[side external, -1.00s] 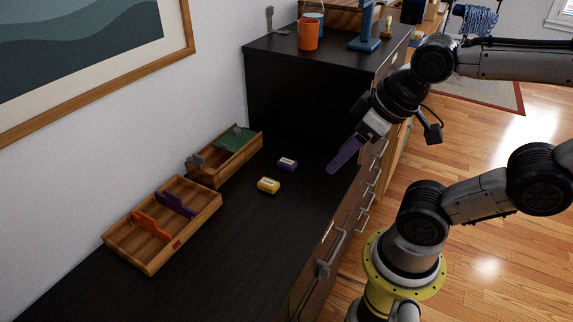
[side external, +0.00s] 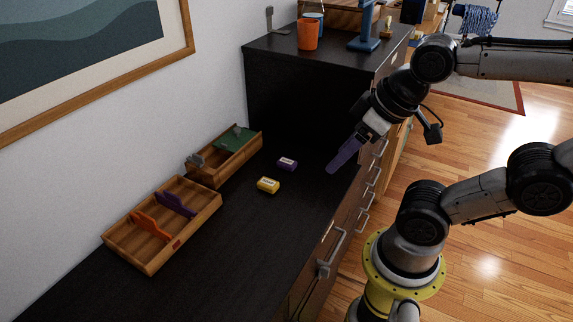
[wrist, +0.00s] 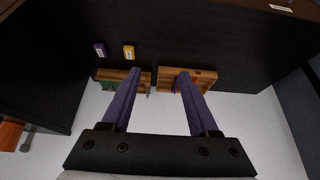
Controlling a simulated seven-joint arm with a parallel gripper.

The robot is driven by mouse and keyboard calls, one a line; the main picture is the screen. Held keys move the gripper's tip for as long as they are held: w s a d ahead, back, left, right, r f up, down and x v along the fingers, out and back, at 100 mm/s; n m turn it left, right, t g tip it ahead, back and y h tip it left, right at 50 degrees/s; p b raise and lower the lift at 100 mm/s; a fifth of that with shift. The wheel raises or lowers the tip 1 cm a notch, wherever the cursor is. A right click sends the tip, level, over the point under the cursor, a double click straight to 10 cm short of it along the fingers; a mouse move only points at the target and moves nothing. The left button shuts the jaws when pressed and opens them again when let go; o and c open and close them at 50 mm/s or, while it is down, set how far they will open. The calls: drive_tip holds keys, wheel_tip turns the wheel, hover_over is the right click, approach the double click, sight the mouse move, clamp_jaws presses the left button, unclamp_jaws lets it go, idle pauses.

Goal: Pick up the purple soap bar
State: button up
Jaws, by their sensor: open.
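The purple soap bar (side external: 287,163) lies flat on the black dresser top, with a pale label on its upper face. In the wrist view the purple soap bar (wrist: 100,50) is at the upper left, outside the fingers. A yellow soap bar (side external: 268,185) lies close beside it and also shows in the wrist view (wrist: 129,52). My gripper (side external: 335,168) has purple fingers and is right of the purple soap bar, apart from it, near the dresser's front edge. In the wrist view my gripper (wrist: 160,72) is open, with nothing between its fingertips.
A wooden tray (side external: 150,268) with orange and purple pieces stands against the wall. A second wooden box (side external: 222,172) with a green piece stands behind it. A raised black cabinet (side external: 300,95) with an orange cup (side external: 308,35) bounds the back. The front dresser top is clear.

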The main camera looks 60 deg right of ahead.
drive_tip(key=o, duration=0.6)
drive_tip(key=shift+o, duration=0.2)
